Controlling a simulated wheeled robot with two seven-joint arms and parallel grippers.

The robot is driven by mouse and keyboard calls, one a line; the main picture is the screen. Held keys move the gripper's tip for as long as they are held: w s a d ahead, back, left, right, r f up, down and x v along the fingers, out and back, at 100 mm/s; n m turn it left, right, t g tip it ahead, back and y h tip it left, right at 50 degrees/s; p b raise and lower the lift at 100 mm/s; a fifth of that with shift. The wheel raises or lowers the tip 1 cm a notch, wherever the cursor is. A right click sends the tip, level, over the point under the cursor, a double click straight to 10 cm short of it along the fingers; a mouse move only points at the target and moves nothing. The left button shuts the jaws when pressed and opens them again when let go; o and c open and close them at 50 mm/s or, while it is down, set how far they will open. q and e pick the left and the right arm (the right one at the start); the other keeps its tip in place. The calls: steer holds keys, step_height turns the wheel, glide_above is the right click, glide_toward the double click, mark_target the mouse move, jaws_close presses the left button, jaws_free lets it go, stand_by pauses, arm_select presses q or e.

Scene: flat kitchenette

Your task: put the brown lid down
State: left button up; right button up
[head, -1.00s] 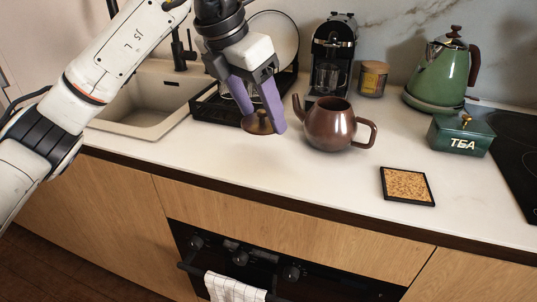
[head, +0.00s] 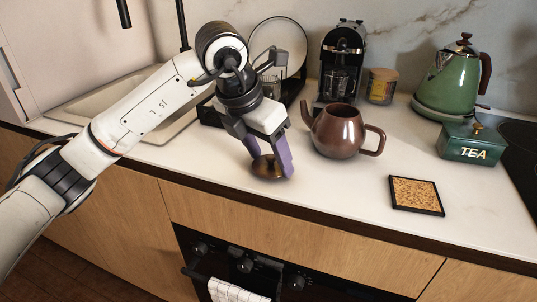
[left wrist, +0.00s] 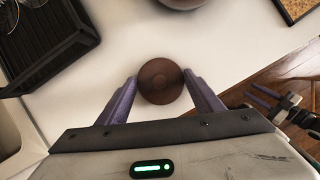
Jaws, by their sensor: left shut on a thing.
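The brown lid (head: 264,169) is a round, dark brown disc. My left gripper (head: 272,165) is shut on it, with one purple finger on each side. In the left wrist view the lid (left wrist: 160,82) sits between the fingertips, over the white counter (left wrist: 95,95). It is low, at or just above the counter; I cannot tell whether it touches. The brown teapot (head: 338,132) stands to its right, open at the top. My right gripper (left wrist: 250,90) shows small at the right of the left wrist view, its purple fingers apart and empty.
A cork trivet (head: 416,194) lies on the counter at the right. A black dish rack (head: 208,113) is behind the gripper. A coffee machine (head: 341,65), a candle jar (head: 381,86), a green kettle (head: 450,80) and a tea box (head: 472,146) stand further back. The counter front between lid and trivet is clear.

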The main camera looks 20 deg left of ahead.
arm_select(q)
steer(key=shift+f, duration=0.1)
steer(key=o, duration=1)
steer(key=shift+o, duration=0.2)
steer(key=shift+r, duration=0.3)
steer(key=v, duration=1.1)
steer(key=shift+r, duration=0.35)
steer(key=shift+s+a+f, duration=0.1)
steer(key=shift+s, duration=0.1)
